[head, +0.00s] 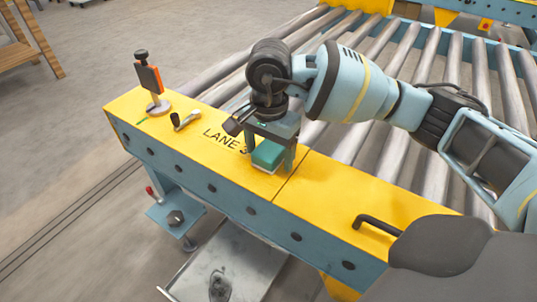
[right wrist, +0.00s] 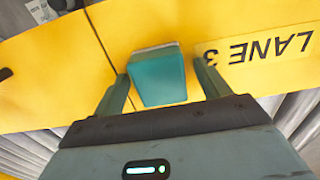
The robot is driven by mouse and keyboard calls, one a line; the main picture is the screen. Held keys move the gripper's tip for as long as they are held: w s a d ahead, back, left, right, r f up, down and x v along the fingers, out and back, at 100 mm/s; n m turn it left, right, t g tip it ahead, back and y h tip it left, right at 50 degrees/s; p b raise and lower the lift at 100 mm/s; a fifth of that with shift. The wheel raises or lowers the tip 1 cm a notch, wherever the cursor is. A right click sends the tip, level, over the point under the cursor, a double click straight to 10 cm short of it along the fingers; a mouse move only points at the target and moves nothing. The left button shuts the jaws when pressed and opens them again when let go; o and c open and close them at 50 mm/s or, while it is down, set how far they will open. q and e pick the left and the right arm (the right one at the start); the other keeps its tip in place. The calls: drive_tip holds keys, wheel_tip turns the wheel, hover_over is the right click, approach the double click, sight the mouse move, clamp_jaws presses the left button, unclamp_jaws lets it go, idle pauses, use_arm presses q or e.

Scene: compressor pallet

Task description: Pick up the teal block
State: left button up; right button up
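The teal block (head: 268,156) sits on the yellow top of the conveyor's side rail, just right of the "LANE 3" lettering. My right gripper (head: 269,158) points down over it, with a finger on either side. In the right wrist view, the teal block (right wrist: 158,78) lies between the two fingers of the right gripper (right wrist: 164,78). Yellow surface shows between the block and the right-hand finger, so the gripper is open around it. The block's far end has a pale edge. My left gripper is not in view.
An orange-and-black device on a post (head: 149,82) and a small metal fitting (head: 184,121) stand left on the yellow rail (head: 330,195). A black handle (head: 375,224) is at its right. Metal rollers (head: 385,155) lie behind; a grey tray (head: 222,268) is below in front.

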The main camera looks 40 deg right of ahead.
sight(269, 149)
drive_tip(key=c, duration=1)
drive_tip(key=shift+r, duration=0.1)
drive_tip(key=shift+c, duration=0.2)
